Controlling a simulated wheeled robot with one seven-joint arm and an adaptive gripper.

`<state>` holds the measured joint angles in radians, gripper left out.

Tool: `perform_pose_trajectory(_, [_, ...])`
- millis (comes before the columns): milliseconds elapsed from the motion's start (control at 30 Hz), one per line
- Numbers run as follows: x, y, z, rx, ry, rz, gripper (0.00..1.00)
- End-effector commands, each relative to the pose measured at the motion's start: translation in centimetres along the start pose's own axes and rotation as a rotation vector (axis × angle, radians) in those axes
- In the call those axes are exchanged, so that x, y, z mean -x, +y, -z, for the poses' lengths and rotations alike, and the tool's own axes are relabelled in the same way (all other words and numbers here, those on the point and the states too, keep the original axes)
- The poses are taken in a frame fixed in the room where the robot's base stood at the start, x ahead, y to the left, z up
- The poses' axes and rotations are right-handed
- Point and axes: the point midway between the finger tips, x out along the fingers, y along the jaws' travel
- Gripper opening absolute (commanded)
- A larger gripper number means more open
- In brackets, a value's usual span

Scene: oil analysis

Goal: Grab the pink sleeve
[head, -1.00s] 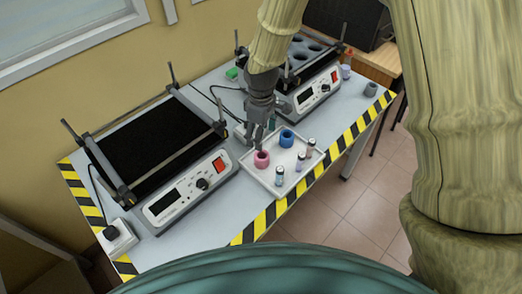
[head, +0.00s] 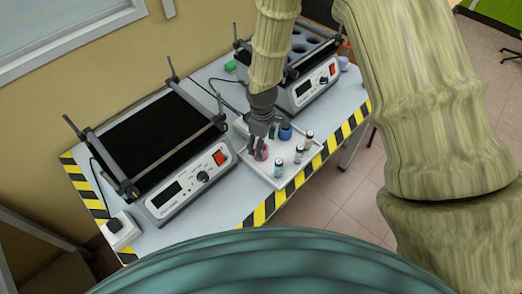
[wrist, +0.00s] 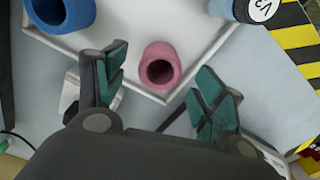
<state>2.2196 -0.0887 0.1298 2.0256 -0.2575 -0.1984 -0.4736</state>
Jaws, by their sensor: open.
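The pink sleeve (wrist: 160,66) is a short hollow cylinder with an open top. It stands at a corner of the white tray (wrist: 205,30) in the wrist view. In the head view the pink sleeve (head: 261,153) is partly hidden by my gripper (head: 258,146). In the wrist view my gripper (wrist: 158,88) is open, with one green-padded finger on each side of the sleeve. The gap between the fingers is wider than the sleeve, and no contact shows. How far the fingertips are above the tray is hard to tell.
A blue sleeve (head: 285,131) and several small capped vials (head: 299,154) stand on the same tray. A black-topped device (head: 150,140) is to the left, and another device (head: 300,65) with round holes is behind. Striped tape (head: 270,204) marks the table edge.

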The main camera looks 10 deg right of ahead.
Motion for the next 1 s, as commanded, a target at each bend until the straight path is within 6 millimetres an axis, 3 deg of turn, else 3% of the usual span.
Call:
perform_pose_trajectory(300, [-2.5, -0.2, -0.1, 0.002, -0.001, 0.001, 0.69])
perform_pose_trajectory(600, [-2.7, -0.1, -0.1, 0.001, 0.001, 0.0, 0.69])
perform_pose_trajectory(833, [-2.7, -0.1, -0.1, 0.001, 0.001, 0.0, 0.35])
perform_pose_trajectory(1000, [-2.7, -0.1, -0.1, 0.001, 0.001, 0.001, 0.34])
